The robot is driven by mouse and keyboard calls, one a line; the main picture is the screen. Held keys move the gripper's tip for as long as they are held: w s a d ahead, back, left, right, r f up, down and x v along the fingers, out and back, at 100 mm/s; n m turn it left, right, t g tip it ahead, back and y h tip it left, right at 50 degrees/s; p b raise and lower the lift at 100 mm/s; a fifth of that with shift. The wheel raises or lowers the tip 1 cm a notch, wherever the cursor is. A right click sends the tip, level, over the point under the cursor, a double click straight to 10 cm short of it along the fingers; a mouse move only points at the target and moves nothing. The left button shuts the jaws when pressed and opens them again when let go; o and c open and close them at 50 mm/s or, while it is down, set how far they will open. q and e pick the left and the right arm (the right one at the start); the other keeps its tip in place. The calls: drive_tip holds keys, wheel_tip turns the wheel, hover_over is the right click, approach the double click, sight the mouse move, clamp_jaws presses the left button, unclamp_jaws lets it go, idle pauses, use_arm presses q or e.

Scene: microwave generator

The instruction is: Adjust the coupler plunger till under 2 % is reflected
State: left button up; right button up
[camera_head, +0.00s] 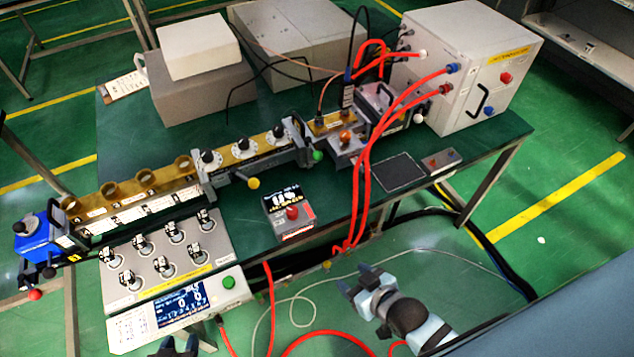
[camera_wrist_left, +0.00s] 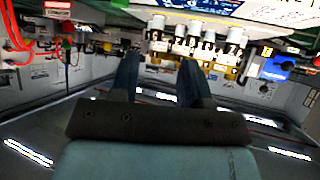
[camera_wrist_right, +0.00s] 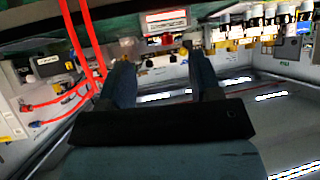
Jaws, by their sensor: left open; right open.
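A brass waveguide line (camera_head: 150,185) runs across the bench, with three black-knobbed stubs (camera_head: 243,146) in its middle. A yellow knob (camera_head: 253,183) and a green knob (camera_head: 317,155) stick out of its front side. I cannot tell which part is the coupler plunger. A small meter (camera_head: 287,207) with a red button stands in front of the line; its digits are too small to read surely. My left gripper (camera_head: 176,346) is at the bottom edge, partly cut off, open and empty (camera_wrist_left: 160,70). My right gripper (camera_head: 358,284) is open and empty in front of the bench (camera_wrist_right: 160,70).
A panel of several switches (camera_head: 165,255) and a lit screen unit (camera_head: 180,306) stand at the front left. A white cabinet (camera_head: 465,65) is at the back right, with red hoses (camera_head: 366,200) hanging past the front edge. A blue end block (camera_head: 40,240) is at the far left.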

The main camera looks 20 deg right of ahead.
drive_tip(key=w+d+f+m+t+h+b, duration=0.2)
drive_tip(key=w+d+f+m+t+b, duration=0.15)
drive_tip(key=w+d+b, duration=0.45)
drive_tip(key=m+t+h+b, duration=0.3)
drive_tip(key=b, duration=0.6)
approach(367, 177)
drive_tip(key=w, duration=0.3)
drive_tip(key=w+d+f, duration=0.1)
drive_tip(key=w, duration=0.6)
drive_tip(key=shift+w+d+f+b, duration=0.25)
drive_tip(key=shift+w+b, duration=0.1)
drive_tip(key=shift+w, duration=0.05)
use_arm(q)
wheel_tip(367, 177, down, 15)
drive_tip(key=d, duration=0.1)
drive_tip(key=shift+w+r, duration=0.2)
drive_tip(key=shift+w, duration=0.2)
drive_tip(key=shift+d+n, duration=0.1)
drive_tip(key=shift+n, duration=0.2)
